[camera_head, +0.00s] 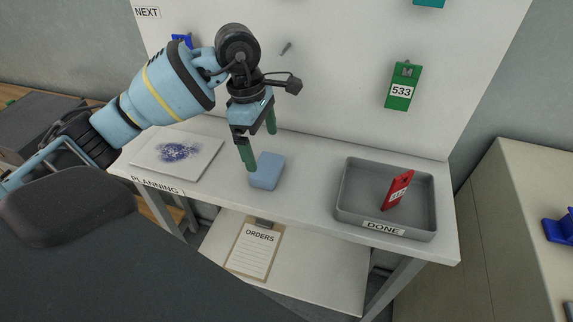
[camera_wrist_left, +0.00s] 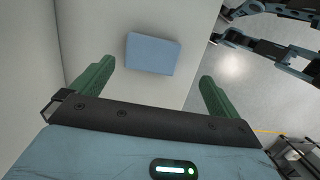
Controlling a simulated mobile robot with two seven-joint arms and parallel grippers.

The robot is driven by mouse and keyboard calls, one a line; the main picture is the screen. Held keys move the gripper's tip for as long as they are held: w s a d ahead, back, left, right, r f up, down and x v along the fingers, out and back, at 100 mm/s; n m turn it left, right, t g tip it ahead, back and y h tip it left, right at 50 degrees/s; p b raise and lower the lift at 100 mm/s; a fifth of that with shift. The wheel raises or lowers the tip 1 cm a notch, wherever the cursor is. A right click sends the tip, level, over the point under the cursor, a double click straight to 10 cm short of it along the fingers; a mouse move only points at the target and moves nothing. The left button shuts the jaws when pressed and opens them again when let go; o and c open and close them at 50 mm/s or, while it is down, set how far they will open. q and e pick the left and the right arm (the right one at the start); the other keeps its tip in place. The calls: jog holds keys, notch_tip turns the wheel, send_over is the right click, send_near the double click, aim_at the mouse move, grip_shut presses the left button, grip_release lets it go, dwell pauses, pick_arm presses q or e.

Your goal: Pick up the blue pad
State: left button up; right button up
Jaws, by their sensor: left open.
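The blue pad (camera_head: 267,171) lies on the white table (camera_head: 310,165), a little left of the middle. In the left wrist view the blue pad (camera_wrist_left: 152,54) lies ahead of the fingers, between their lines. My left gripper (camera_head: 259,146) is open with green fingers, above and beside the pad's left end in the head view. It also shows in the left wrist view (camera_wrist_left: 152,88), with nothing between its fingers. I cannot tell its exact height over the pad. My right gripper is not clearly in view.
A grey tray (camera_head: 353,205) labelled DONE holds a red tag (camera_head: 398,190) on the right. A white board (camera_head: 205,160) with a blue-purple smudge lies left of the pad. A green tag (camera_head: 404,86) hangs on the upright back panel (camera_head: 340,60). An ORDERS clipboard (camera_head: 255,250) lies on the lower shelf.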

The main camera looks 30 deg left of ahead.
aim_at(267, 166)
pick_arm(q)
jog(key=shift+w+a+r, duration=0.25)
jog(key=shift+a+r, duration=0.1)
jog(key=shift+a, duration=0.1)
jog(key=shift+s+f, duration=0.15)
jog(key=shift+f, duration=0.15)
jog(key=shift+d+f, duration=0.15)
jog(key=shift+f, duration=0.9)
jog(key=shift+d+f, duration=0.1)
jog(key=shift+f, duration=0.1)
jog(key=shift+w+d+f+p, duration=0.1)
jog(key=shift+w+f, duration=0.05)
jog(key=shift+f, duration=0.6)
jog(key=shift+w+d+f+p, duration=0.1)
jog(key=shift+w+f, duration=0.05)
jog(key=shift+f, duration=0.65)
jog(key=shift+w+d+f+p, duration=0.1)
jog(key=shift+w+f, duration=0.05)
jog(key=shift+f, duration=0.6)
pick_arm(e)
jog(key=shift+d+r, duration=0.1)
jog(key=shift+r, duration=0.15)
pick_arm(q)
jog(key=shift+c, duration=0.3)
